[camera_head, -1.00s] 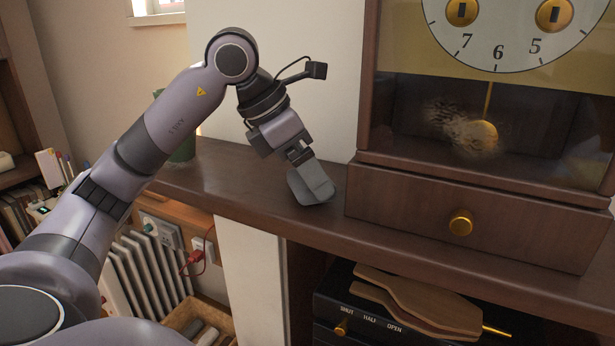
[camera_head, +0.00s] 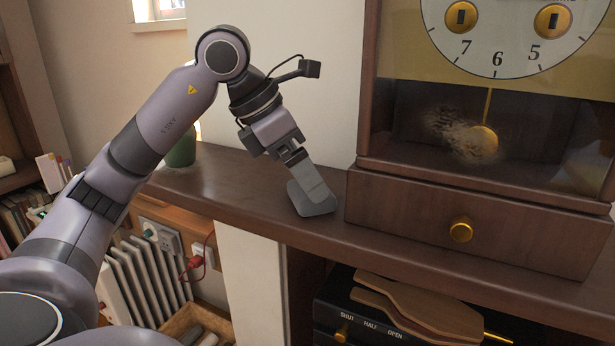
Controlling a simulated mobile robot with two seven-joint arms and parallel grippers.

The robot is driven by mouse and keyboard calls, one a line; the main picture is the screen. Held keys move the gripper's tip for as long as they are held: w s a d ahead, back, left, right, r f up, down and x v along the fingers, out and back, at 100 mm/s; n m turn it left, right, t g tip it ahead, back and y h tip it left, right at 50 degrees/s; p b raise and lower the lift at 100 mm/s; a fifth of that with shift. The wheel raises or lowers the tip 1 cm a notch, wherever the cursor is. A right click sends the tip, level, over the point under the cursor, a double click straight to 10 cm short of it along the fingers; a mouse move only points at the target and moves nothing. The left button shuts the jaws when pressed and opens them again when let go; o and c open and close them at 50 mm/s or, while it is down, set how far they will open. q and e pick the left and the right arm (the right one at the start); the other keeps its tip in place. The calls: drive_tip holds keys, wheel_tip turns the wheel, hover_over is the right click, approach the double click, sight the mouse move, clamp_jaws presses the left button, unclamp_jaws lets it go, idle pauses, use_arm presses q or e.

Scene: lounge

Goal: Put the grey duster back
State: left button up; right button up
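The grey duster (camera_head: 314,203) is a flat grey pad with a lighter upright part, at the shelf's front edge, just left of the clock case. My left gripper (camera_head: 298,160) comes down from the upper left and appears shut on the duster's upper part. The duster is tilted. Its lower end is at or just above the dark wooden shelf (camera_head: 240,186); I cannot tell whether it touches. The fingertips are hard to make out against the grey. My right gripper is not in view.
The tall clock case (camera_head: 400,205) with a brass-knobbed drawer stands right of the duster. A blurry dusty patch (camera_head: 462,132) shows at its glass. A green vase (camera_head: 182,152) stands behind my arm. Wooden paddles (camera_head: 425,312) lie on a black unit below. A radiator (camera_head: 145,280) is lower left.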

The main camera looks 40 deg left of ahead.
use_arm(q)
drive_tip(key=p+v, duration=0.1)
drive_tip(key=v, duration=0.9)
drive_tip(key=shift+p, duration=0.3)
